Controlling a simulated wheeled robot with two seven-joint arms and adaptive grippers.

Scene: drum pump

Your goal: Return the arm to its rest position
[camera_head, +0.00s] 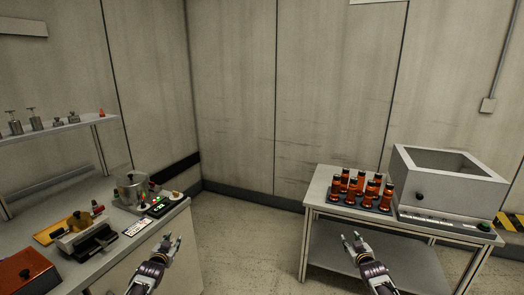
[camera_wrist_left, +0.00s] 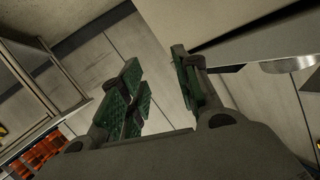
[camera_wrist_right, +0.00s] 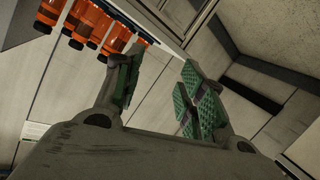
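My left gripper (camera_head: 171,246) is open and empty, in front of the left bench's right edge. Its two green-padded fingers stand apart in the left wrist view (camera_wrist_left: 160,85), with nothing between them. My right gripper (camera_head: 354,242) is open and empty, at the front of the right table. Its green-padded fingers are also apart in the right wrist view (camera_wrist_right: 160,88), with nothing between them. Neither gripper touches anything that I can see.
The right table (camera_head: 322,196) carries several orange bottles (camera_head: 354,189) and a grey open-topped machine (camera_head: 447,182). Open floor (camera_head: 247,235) lies between them.

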